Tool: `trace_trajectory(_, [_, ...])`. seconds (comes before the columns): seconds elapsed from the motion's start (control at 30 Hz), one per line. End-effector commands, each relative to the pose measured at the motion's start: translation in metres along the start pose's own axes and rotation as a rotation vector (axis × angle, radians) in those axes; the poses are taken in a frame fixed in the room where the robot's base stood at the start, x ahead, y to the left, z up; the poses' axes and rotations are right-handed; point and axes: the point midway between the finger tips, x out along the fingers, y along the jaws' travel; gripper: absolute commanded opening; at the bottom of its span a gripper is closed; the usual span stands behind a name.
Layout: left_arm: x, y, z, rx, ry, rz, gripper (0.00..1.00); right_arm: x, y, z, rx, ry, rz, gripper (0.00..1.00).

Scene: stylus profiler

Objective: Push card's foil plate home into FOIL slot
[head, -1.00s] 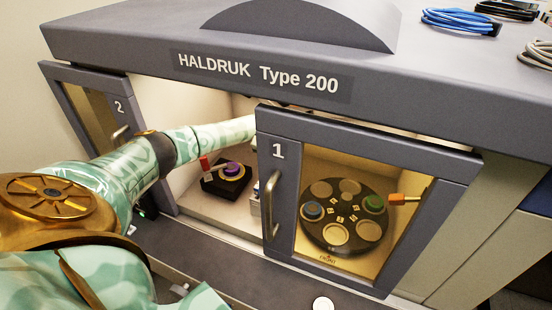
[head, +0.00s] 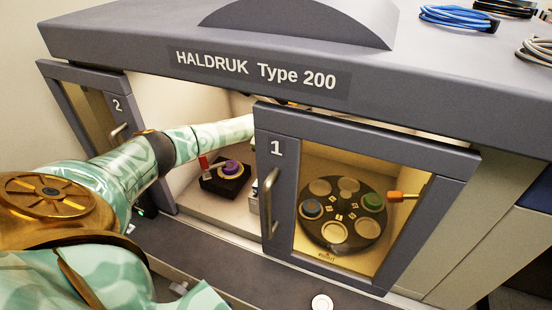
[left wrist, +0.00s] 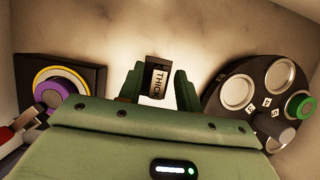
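My left arm reaches through the cabinet's open doorway in the head view; its hand is hidden there behind door 1. In the left wrist view my left gripper (left wrist: 160,72) has its two green fingers apart. A small dark block with a pale label reading THICK (left wrist: 157,82) shows between them, close to the left finger, with a gap to the right finger. I cannot tell whether it touches a finger. No foil plate, card or slot marked FOIL can be made out. My right gripper is not in view.
Door 1 (head: 283,225) stands in front of a dark turntable (head: 340,236) with round pads, which shows through its window. A black block with a purple knob (head: 231,167) stands left inside. Door 2 (head: 117,108) is swung aside. Cables (head: 458,18) lie on top.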

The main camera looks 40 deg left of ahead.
Motion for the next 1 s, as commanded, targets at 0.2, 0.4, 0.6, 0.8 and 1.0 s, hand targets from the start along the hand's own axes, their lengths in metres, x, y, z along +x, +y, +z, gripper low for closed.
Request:
trace_trajectory(0.2, [0.002, 0.004, -0.002, -0.002, 0.005, 0.009, 0.39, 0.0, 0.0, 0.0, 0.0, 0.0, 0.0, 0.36])
trace_trajectory(0.4, [0.002, 0.004, -0.002, -0.002, 0.005, 0.008, 0.36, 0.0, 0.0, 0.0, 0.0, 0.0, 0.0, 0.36])
trace_trajectory(0.6, [-0.003, 0.004, 0.0, -0.002, 0.005, 0.008, 0.36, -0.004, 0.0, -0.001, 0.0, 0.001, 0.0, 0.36])
trace_trajectory(0.8, [-0.026, 0.002, 0.01, -0.001, 0.002, 0.005, 0.36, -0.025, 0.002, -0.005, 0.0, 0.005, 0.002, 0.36])
trace_trajectory(1.0, [-0.049, 0.002, 0.02, -0.001, 0.001, 0.003, 0.36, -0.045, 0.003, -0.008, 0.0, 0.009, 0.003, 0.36])
